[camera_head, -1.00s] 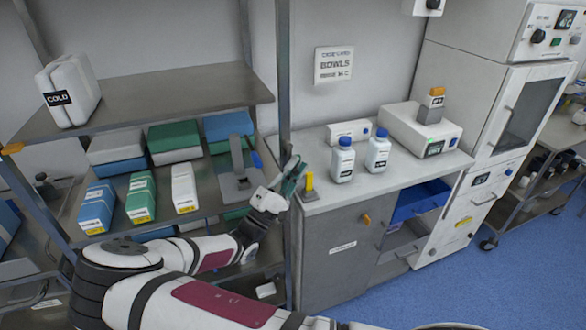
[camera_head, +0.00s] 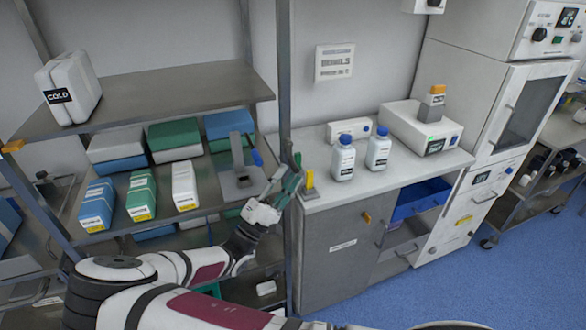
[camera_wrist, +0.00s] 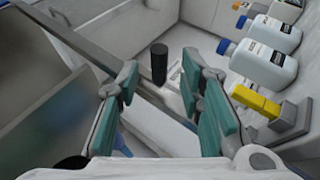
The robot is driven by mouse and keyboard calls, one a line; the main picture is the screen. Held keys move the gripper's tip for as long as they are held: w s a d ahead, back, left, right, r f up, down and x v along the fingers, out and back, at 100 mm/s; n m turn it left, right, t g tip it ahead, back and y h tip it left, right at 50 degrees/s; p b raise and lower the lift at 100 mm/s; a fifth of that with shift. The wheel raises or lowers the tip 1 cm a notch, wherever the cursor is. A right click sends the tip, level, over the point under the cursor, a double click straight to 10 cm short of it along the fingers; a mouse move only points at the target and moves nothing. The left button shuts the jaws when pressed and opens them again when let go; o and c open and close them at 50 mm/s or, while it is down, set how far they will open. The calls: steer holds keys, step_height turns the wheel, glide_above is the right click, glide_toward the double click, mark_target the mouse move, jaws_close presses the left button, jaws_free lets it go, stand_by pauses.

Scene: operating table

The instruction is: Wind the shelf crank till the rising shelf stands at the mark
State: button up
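My gripper (camera_head: 290,180) is at the right post of the shelf rack, beside the left end of the bench. In the wrist view my gripper (camera_wrist: 165,85) has its teal-padded fingers spread, with nothing held between them. A black upright cylinder (camera_wrist: 159,62), like a crank's knob, stands beyond the fingertips and apart from them. A grey stand with a flat plate (camera_head: 243,186) and a blue-tipped lever (camera_head: 257,158) sits on the rack just left of my gripper. I cannot tell which part is the rising shelf or its mark.
A yellow upright piece (camera_head: 309,179) stands on the bench corner close right of my gripper; it also shows in the wrist view (camera_wrist: 256,102).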

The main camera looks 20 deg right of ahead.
steer(key=v, duration=0.8)
steer(key=s+d+r+m+g+y, duration=0.85)
steer(key=s+d+g+y, duration=0.2)
steer(key=g, duration=0.45)
steer(key=s+a+r+t+y, duration=0.2)
steer(key=s+r+t+y, duration=0.2)
steer(key=s+r, duration=0.3)
steer(key=s+a+r+t+y, duration=0.3)
steer(key=s+r+t+y, duration=0.2)
steer(key=r, duration=0.5)
steer(key=shift+s+r+y, duration=0.35)
steer(key=shift+s+y, duration=0.9)
steer(key=shift+s, duration=0.4)
